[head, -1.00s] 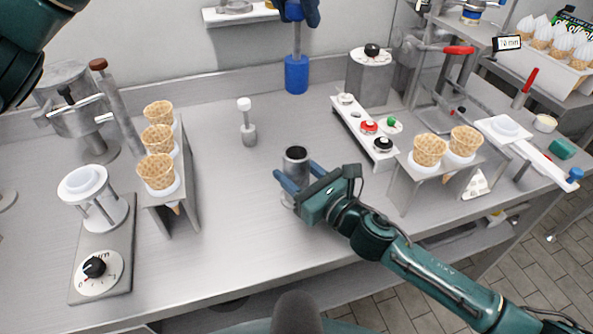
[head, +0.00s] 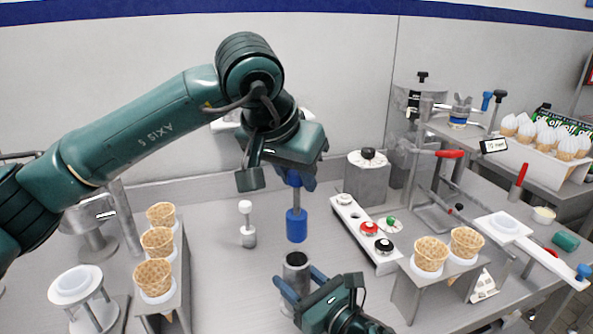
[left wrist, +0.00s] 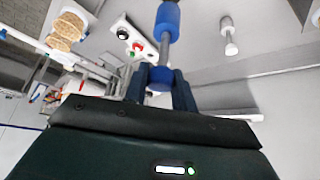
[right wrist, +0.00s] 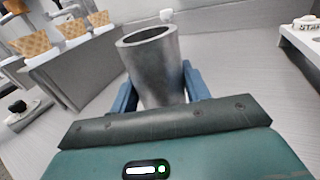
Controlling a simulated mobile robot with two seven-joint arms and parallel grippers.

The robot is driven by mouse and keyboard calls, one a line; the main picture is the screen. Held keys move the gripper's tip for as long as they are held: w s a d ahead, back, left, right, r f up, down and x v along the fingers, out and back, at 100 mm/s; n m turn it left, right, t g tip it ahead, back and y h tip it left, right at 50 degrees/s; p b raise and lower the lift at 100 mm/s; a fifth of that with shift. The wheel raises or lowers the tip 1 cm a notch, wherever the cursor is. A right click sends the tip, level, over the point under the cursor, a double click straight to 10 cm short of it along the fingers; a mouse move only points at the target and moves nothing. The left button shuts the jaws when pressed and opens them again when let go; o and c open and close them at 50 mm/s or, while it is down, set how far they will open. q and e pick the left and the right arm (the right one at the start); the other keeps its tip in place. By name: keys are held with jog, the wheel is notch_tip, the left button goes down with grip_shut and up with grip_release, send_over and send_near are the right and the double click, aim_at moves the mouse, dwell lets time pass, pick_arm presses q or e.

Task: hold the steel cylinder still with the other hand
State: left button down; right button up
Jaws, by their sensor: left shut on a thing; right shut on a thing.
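The steel cylinder (head: 296,265) stands upright on the steel table, hollow and open at the top. My right gripper (head: 300,287) is shut around it from the front; the right wrist view shows the cylinder (right wrist: 153,65) between both blue fingers (right wrist: 160,92). My left gripper (head: 296,178) is shut on a blue-ended plunger (head: 297,222) by its upper blue knob. The plunger hangs vertically, its lower blue end above and behind the cylinder's mouth in the head view. The left wrist view shows the plunger's knob (left wrist: 160,78) between the fingers.
A small white-topped tamper (head: 247,225) stands left of the cylinder. Cone racks with waffle cones stand at left (head: 158,243) and right (head: 432,254). A white strip with several buttons (head: 366,235) lies behind right.

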aim_at(297, 242)
pick_arm(q)
jog(key=shift+f, duration=2)
jog(key=shift+f, duration=4.6)
jog(key=c, duration=1.1)
grip_release()
jog(key=v, duration=1.2)
